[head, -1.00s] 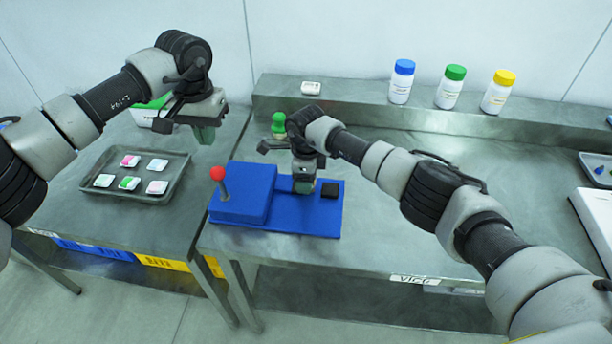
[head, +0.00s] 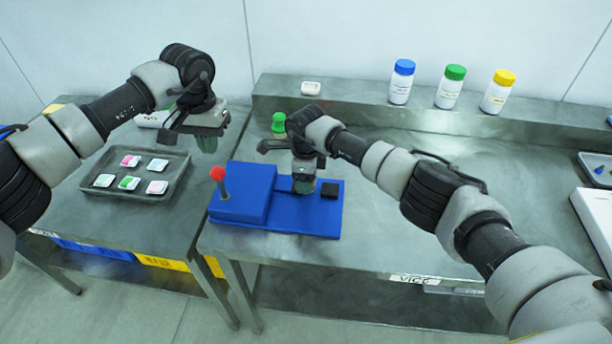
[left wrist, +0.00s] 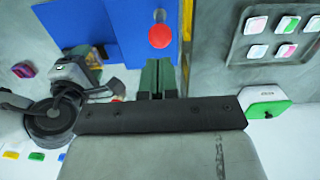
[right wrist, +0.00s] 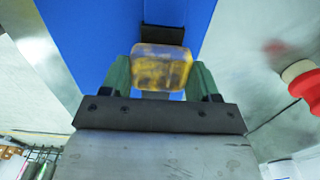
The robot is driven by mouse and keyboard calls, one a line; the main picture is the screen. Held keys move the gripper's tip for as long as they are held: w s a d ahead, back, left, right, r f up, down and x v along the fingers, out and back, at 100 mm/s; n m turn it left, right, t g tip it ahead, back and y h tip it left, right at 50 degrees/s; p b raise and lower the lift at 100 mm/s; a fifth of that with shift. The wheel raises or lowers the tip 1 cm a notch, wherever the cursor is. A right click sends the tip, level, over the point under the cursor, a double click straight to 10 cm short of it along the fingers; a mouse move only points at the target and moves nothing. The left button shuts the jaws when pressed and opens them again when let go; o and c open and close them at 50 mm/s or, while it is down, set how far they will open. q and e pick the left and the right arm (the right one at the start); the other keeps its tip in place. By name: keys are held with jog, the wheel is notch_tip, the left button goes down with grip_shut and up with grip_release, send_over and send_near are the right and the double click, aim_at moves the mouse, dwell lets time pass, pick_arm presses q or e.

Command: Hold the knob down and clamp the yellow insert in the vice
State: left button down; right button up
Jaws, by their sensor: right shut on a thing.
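The blue vice (head: 245,192) stands at the left front of the middle table, with a red ball knob (head: 218,173) on a grey lever at its left end. A black block (head: 330,190) sits on its right part. My right gripper (head: 303,185) is lowered over the vice, between the blue body and the black block. In the right wrist view it is shut on the translucent yellow insert (right wrist: 161,68). My left gripper (head: 207,143) hangs above and behind the knob, apart from it. Its green fingers (left wrist: 158,78) are together and empty, with the knob (left wrist: 161,35) beyond them.
A tray (head: 130,195) with several small coloured packs lies on the left table. A green-topped item (head: 279,122) stands behind the vice. Bottles with blue (head: 402,82), green (head: 450,88) and yellow (head: 498,92) caps stand on the back ledge. A gap separates the tables.

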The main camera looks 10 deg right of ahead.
aim_at(216, 168)
pick_arm(q)
jog(key=shift+f, duration=1.1)
jog(key=shift+f, duration=0.1)
jog(key=shift+f, duration=1)
jog(key=shift+f, duration=0.15)
jog(key=shift+s+f, duration=0.1)
jog(key=shift+f, duration=3.15)
pick_arm(e)
jog(key=shift+f, duration=0.3)
jog(key=shift+f, duration=0.75)
